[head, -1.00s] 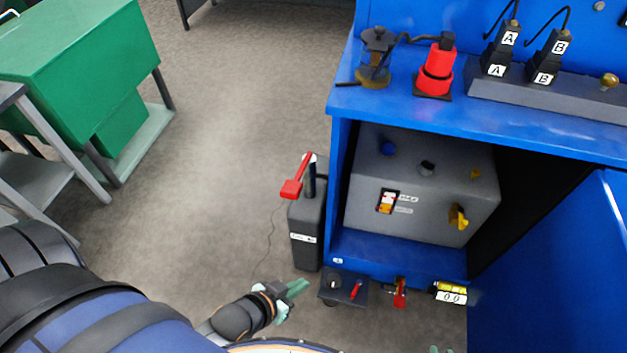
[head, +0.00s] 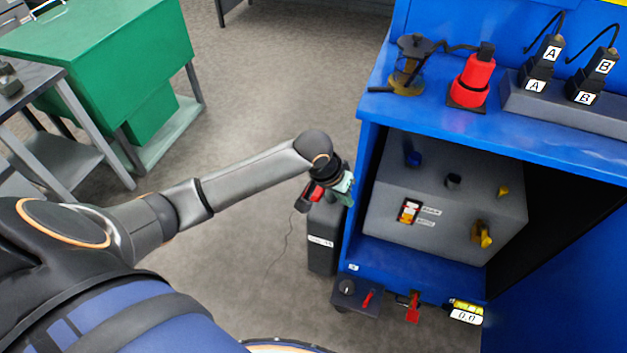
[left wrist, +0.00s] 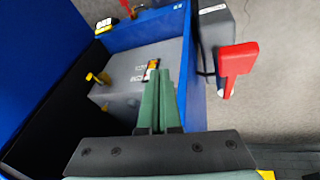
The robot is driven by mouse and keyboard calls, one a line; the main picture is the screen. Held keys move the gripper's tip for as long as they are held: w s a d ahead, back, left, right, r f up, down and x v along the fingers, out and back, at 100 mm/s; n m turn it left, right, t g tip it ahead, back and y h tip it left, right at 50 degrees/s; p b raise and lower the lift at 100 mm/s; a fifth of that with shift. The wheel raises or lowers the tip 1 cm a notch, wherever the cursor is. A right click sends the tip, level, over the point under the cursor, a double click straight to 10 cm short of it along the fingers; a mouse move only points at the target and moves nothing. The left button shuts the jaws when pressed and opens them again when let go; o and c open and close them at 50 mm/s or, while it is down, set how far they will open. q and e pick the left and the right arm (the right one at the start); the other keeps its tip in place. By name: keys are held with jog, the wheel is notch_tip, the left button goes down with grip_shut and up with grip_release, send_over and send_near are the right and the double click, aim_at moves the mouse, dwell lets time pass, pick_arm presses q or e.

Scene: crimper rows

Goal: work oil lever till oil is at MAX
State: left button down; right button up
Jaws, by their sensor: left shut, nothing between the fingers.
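A red lever handle (head: 311,196) tops the dark pump box (head: 322,240) beside the blue cabinet; my left gripper partly covers it. The grey tank (head: 385,195) in the cabinet carries a small gauge window (head: 409,211) with two labels, too small to read, and red and yellow-orange colour. The exact oil level cannot be told. My left gripper (head: 347,190) is shut and empty, just right of the red handle. In the left wrist view the shut green fingers (left wrist: 160,80) point at the tank, and the red handle (left wrist: 238,62) is to their right, apart from them. My right gripper is not in view.
The blue cabinet (head: 372,110) has its door open at right. A small panel (head: 357,296) with a knob and red switch, a red valve handle (head: 413,307) and a counter (head: 466,314) sit low at its front. A green bench (head: 100,40) stands at left; floor between is clear.

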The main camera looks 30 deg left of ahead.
pick_arm(q)
jog(key=w+a+r+n+g+y, duration=0.1)
jog(key=a+r+n+g+y, duration=0.1)
jog(key=a+r, duration=0.7)
notch_tip(320, 180, up, 2)
jog(key=shift+w+a+r+n+y, duration=0.2)
jog(key=shift+w+a+n+y, duration=0.2)
jog(key=shift+n, duration=0.1)
jog(key=shift+f, duration=0.1)
jog(key=f, duration=0.3)
jog(key=w+f, duration=0.1)
jog(key=f, duration=0.6)
jog(key=shift+w+a+f+b, duration=0.15)
jog(key=shift+b, duration=0.25)
jog(key=shift+s+f, duration=0.25)
jog(key=shift+f, duration=0.3)
jog(key=shift+s+f, duration=0.2)
jog(key=shift+f, duration=0.3)
jog(key=shift+s+f, duration=0.2)
jog(key=shift+f, duration=0.4)
